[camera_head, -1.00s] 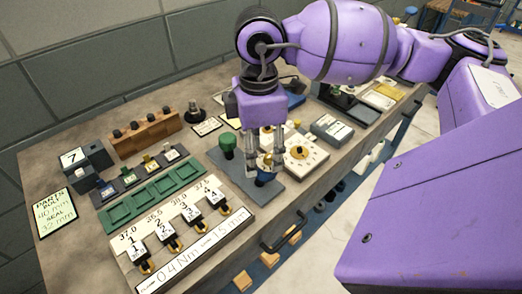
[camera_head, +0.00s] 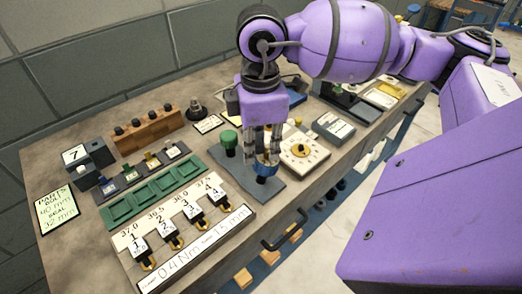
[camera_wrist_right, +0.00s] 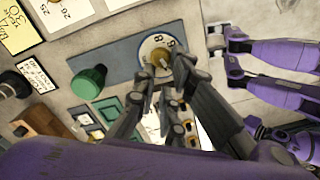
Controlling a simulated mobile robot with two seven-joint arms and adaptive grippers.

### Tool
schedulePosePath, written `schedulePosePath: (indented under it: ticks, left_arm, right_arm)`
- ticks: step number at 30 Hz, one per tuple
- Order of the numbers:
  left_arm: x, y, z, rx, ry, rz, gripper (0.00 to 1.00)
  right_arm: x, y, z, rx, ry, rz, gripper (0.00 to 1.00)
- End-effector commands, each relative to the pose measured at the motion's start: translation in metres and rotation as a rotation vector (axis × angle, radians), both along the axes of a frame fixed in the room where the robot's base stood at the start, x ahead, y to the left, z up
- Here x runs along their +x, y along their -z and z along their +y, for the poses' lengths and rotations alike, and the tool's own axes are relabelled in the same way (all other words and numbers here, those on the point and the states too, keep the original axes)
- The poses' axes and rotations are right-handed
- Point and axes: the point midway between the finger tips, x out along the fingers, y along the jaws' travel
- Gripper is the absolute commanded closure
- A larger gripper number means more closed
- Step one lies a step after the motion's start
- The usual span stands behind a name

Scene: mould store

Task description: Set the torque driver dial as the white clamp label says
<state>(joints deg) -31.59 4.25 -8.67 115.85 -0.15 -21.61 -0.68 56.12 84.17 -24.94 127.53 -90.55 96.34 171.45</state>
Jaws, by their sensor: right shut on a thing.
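The torque driver (camera_head: 265,172) stands on a grey plate, a blue band showing below my fingers in the head view. In the right wrist view its round white dial (camera_wrist_right: 148,47) carries black numbers and a brass knob in the middle. My right gripper (camera_head: 266,157) points down over it and is shut on this knob; its fingertips (camera_wrist_right: 170,66) hide part of the dial, and I cannot read the setting. The white clamp label (camera_head: 193,252) along the bench's front reads 0.4 Nm and 1.5 mm. My left gripper is out of view.
A green knob (camera_head: 229,140) stands left of the driver on the same plate. A white box with a dial (camera_head: 303,151) is close on the right. A green tray (camera_head: 152,192) and several numbered clamps stand left. A wooden block (camera_head: 147,132) is behind.

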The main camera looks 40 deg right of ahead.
Motion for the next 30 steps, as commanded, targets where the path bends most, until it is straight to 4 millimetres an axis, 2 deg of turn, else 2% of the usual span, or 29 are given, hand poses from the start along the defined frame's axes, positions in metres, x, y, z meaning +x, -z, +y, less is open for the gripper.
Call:
schedulePosePath:
  ticks: [9,21,30]
  left_arm:
    - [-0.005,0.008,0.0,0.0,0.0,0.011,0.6]
    - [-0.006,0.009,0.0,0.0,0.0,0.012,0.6]
    - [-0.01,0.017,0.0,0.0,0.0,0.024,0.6]
  right_arm:
    - [0.001,0.0,-0.001,-0.002,-0.305,-0.003,1.0]
    - [0.001,-0.001,-0.001,-0.002,-0.366,-0.003,1.0]
    - [0.0,0.0,-0.001,-0.003,-0.659,-0.001,1.0]
